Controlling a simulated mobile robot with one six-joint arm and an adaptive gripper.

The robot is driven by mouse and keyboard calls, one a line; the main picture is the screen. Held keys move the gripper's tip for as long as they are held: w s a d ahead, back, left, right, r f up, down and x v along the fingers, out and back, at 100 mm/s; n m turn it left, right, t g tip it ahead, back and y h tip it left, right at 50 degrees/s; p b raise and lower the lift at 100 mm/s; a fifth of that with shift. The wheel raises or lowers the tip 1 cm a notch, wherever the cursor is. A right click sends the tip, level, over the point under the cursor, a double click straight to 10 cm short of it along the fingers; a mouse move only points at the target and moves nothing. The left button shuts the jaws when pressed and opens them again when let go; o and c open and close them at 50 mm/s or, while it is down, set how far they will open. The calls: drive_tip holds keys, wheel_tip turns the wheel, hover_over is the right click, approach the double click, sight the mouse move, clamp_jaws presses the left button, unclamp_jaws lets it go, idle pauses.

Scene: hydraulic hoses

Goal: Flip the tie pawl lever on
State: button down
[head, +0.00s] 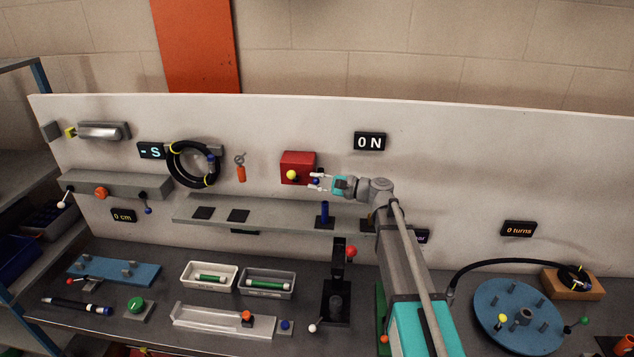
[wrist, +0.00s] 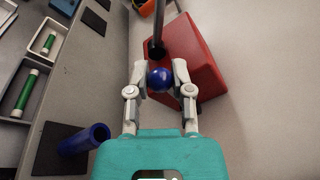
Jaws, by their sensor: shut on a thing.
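A red box (head: 297,164) is mounted on the upright white panel, with a yellow ball (head: 291,174) on its front. A small blue ball knob (head: 315,181) is at its lower right; I see no label naming it as the tie pawl lever. My gripper (head: 319,182) reaches in from the right. In the wrist view, the two fingers of my gripper (wrist: 160,80) are shut on the blue ball (wrist: 160,78), one on each side. The red box (wrist: 200,62) is behind it. A grey rod with a dark end (wrist: 157,45) shows just above the ball.
A grey shelf (head: 275,212) runs below the box, with a blue upright cylinder (head: 325,211) on it, near my gripper. An orange-handled hook (head: 241,170) hangs at the left.

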drive_tip(key=shift+c, duration=2.4)
unclamp_jaws()
drive_tip(key=shift+d, duration=0.1)
drive_tip(key=v, duration=1.1)
drive_tip(key=shift+d, duration=0.3)
drive_tip(key=shift+s+f, duration=0.15)
drive_tip(key=shift+s, duration=0.1)
